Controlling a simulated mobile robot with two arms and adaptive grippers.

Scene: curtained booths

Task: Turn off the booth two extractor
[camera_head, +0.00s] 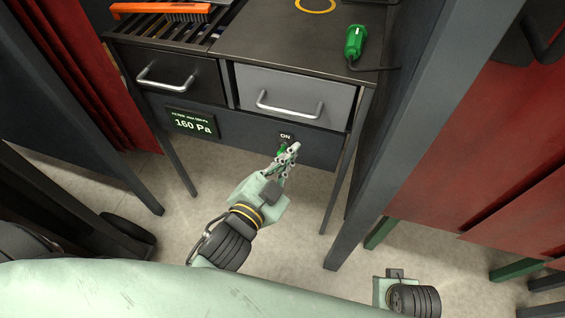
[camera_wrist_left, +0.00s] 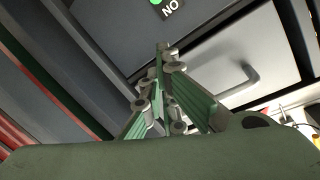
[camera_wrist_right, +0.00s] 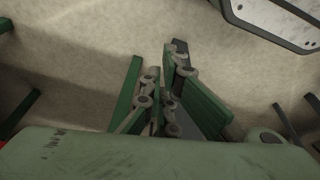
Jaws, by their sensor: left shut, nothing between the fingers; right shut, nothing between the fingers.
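A green switch (camera_head: 281,149) sits under a small ON label (camera_head: 286,136) on the front panel below a bench's drawers. It shows at the top edge of the left wrist view (camera_wrist_left: 155,2), beside the upside-down label (camera_wrist_left: 170,9). My left gripper (camera_head: 293,148) is shut and empty, its tip at the switch in the head view and partly covering it. In the left wrist view its tip (camera_wrist_left: 162,46) appears just short of the switch; I cannot tell whether they touch. My right gripper (camera_wrist_right: 176,46) is shut and empty above the floor. No booth number is readable.
A display (camera_head: 191,123) reads 160 Pa. Above the panel are a dark drawer (camera_head: 179,82) and a grey drawer (camera_head: 293,85) with protruding handles. A green corded tool (camera_head: 354,44) and an orange brush (camera_head: 160,9) lie on top. A grey post (camera_head: 420,130) stands right of the bench.

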